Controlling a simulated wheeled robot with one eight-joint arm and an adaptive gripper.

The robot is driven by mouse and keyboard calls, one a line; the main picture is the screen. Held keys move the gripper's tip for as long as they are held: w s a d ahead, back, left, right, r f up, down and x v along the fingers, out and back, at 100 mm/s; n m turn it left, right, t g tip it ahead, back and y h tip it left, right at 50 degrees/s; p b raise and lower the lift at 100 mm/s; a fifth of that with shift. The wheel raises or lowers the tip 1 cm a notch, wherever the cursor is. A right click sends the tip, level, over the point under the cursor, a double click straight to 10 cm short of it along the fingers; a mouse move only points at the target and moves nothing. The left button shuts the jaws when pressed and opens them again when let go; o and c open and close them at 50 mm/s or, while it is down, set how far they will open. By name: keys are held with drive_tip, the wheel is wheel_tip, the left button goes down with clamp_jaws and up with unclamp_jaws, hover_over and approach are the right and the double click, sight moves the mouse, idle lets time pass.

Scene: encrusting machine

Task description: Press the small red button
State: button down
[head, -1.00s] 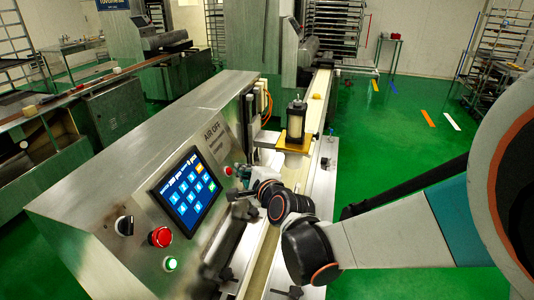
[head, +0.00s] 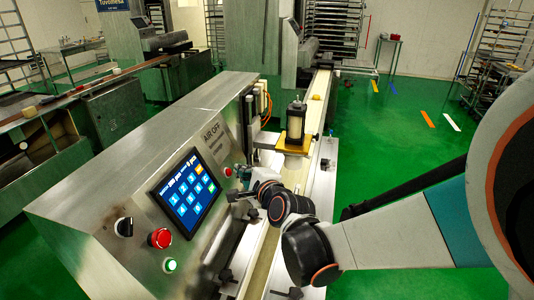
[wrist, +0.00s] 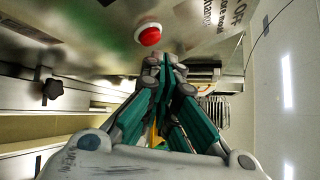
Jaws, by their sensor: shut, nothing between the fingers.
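The small red button (head: 228,171) is on the sloping metal front of the machine, right of the touch screen, in the head view. In the wrist view the red button (wrist: 148,34) sits in a pale ring on the metal panel, just beyond my fingertips. My gripper (wrist: 165,62) is shut and empty, its teal and grey fingers together. The fingertips appear slightly below and right of the button in the wrist view; I cannot tell the exact gap.
A blue touch screen (head: 190,193) is left of my gripper. A larger red knob (head: 160,238), a green button (head: 170,265) and a black switch (head: 124,226) are on the same panel. A conveyor (head: 262,262) runs below my arm. Green floor lies open at the right.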

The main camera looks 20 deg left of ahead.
drive_tip(key=shift+a, duration=0.1)
drive_tip(key=shift+a+f, duration=0.2)
drive_tip(key=shift+a, duration=0.1)
drive_tip(key=shift+s+a+f+b, duration=0.1)
drive_tip(key=shift+a+f+b, duration=0.05)
drive_tip(key=shift+a+b, duration=0.25)
idle(0.9)
drive_tip(key=shift+d, duration=0.15)
drive_tip(key=shift+d+r, duration=0.35)
drive_tip(key=shift+d, duration=0.25)
drive_tip(key=shift+w+d+r+p, duration=0.1)
drive_tip(key=shift+d+r+p, duration=0.25)
drive_tip(key=shift+d, duration=0.4)
drive_tip(key=shift+w+d+r+p, duration=0.15)
drive_tip(key=shift+d+r, duration=0.25)
drive_tip(key=shift+d, duration=0.4)
drive_tip(key=shift+d+r+p, duration=0.3)
drive_tip(key=shift+d+r, duration=0.1)
drive_tip(key=shift+d, duration=0.35)
